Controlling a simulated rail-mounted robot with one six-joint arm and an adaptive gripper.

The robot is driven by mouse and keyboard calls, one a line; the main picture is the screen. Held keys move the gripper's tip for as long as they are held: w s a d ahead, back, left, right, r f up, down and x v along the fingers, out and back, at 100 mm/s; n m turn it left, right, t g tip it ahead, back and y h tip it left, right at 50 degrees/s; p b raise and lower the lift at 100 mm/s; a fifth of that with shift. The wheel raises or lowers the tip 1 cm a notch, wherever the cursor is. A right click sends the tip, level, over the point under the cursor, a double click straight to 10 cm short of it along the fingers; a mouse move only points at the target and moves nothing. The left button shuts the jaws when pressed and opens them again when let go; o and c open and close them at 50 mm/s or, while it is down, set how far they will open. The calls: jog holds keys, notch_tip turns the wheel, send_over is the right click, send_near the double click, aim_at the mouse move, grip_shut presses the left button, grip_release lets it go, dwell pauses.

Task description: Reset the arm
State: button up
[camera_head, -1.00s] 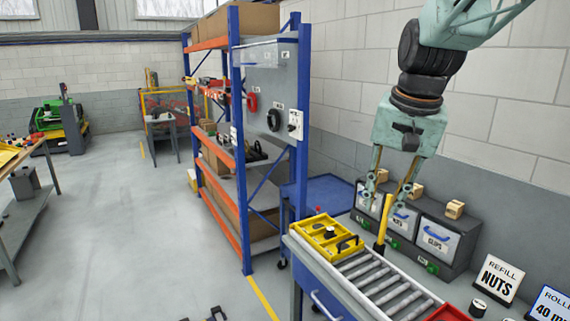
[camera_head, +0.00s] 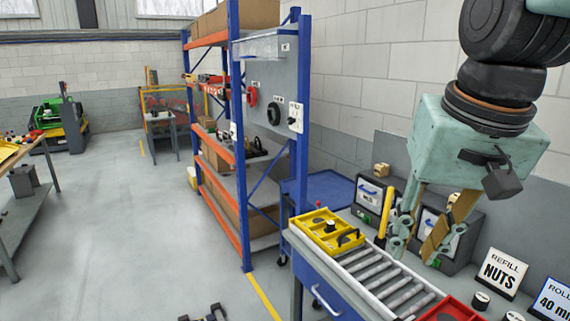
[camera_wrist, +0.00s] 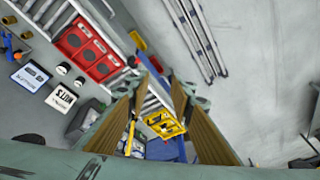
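My gripper (camera_head: 430,238) hangs from my arm at the right of the head view, in front of the grey bins and above the roller conveyor. Its two brown-padded fingers stand apart with nothing between them. In the wrist view the fingers of my gripper (camera_wrist: 160,100) also stand apart, with the yellow tray (camera_wrist: 165,124) showing beyond the gap. The yellow tray (camera_head: 318,238) sits on the far end of the conveyor, with a black handle and a dark round part in it.
The roller conveyor (camera_head: 382,275) runs below my gripper. A yellow post (camera_head: 385,212) stands beside it, close to the fingers. Grey bins (camera_head: 372,195) line the wall, and a "REFILL NUTS" sign (camera_head: 499,275) stands at right. A red tray (camera_head: 447,308) is nearest. Open floor lies left.

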jog(key=s+f+n+b, duration=0.1)
jog(key=s+f, duration=0.2)
jog(key=s, duration=0.4)
jog(key=s+f+n+b, duration=0.1)
jog(key=s+f, duration=0.2)
jog(key=s, duration=0.5)
jog(key=shift+c, duration=0.7)
dwell(1.2)
